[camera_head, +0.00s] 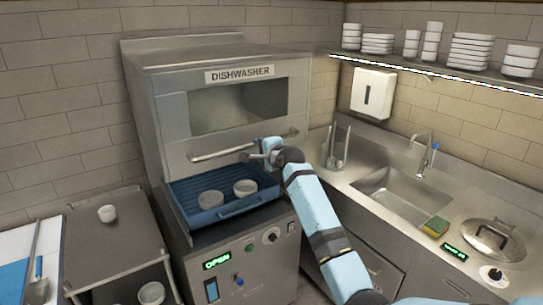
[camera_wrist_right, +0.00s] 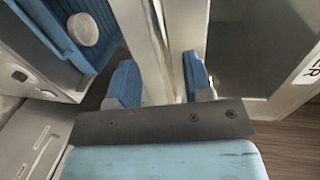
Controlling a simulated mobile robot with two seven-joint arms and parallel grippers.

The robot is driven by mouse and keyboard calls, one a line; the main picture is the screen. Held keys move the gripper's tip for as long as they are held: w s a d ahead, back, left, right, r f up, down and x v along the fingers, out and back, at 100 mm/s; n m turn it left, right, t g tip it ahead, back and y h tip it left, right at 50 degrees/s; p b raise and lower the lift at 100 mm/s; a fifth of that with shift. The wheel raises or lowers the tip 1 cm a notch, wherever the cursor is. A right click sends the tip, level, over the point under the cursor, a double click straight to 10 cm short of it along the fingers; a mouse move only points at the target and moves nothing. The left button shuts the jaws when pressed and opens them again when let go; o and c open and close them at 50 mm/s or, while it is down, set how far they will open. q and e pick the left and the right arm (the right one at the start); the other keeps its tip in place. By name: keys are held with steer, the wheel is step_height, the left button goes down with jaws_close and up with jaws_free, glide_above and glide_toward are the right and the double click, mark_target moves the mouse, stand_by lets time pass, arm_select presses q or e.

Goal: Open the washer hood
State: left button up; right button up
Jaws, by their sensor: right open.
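The dishwasher (camera_head: 170,80) stands against the back wall. Its metal hood (camera_head: 176,125) has a window, a label and a bar handle (camera_head: 215,154) along its lower front. A gap shows under the hood, with a blue rack (camera_head: 193,219) in it and a green "OPEN" display below. My left gripper is not in view.
Two white bowls (camera_head: 245,187) sit in the rack. A metal cart (camera_head: 125,240) with small bowls stands left. On the right are a sink (camera_head: 395,195), a yellow-green sponge (camera_head: 436,226) and a lidded pot (camera_head: 492,238). Stacked bowls (camera_head: 472,52) fill the shelf above.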

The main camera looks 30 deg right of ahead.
steer(key=b+v, duration=0.1)
steer(key=v, duration=0.6)
steer(key=shift+s, duration=0.3)
steer(key=shift+r, duration=0.1)
steer(key=s+a+f+n+g, duration=0.1)
steer(key=s+a+f+n, duration=0.2)
steer(key=s+f, duration=0.45)
steer(key=s+a+f+n+g, duration=0.1)
steer(key=s+a+f+n, duration=0.25)
steer(key=f, duration=0.65)
steer(key=s+a+f+n+g, duration=0.1)
steer(key=s+a+f+n, duration=0.15)
steer(key=s+f, duration=0.45)
steer(key=s+a+f+n, duration=0.3)
steer(key=s+f, duration=0.1)
steer(key=s, duration=0.4)
steer(key=s+a+f+n+g+y, duration=0.1)
steer(key=s+a+f+n, duration=0.2)
steer(key=s, duration=0.5)
steer(key=s+a+f+n+y, duration=0.1)
steer(key=s+a+f+n, duration=0.2)
steer(key=s, duration=0.6)
step_height(320, 180, down, 4)
steer(key=shift+a+r+n+g, duration=0.2)
steer(key=shift+a+n+g, duration=0.2)
steer(key=shift+n, duration=0.6)
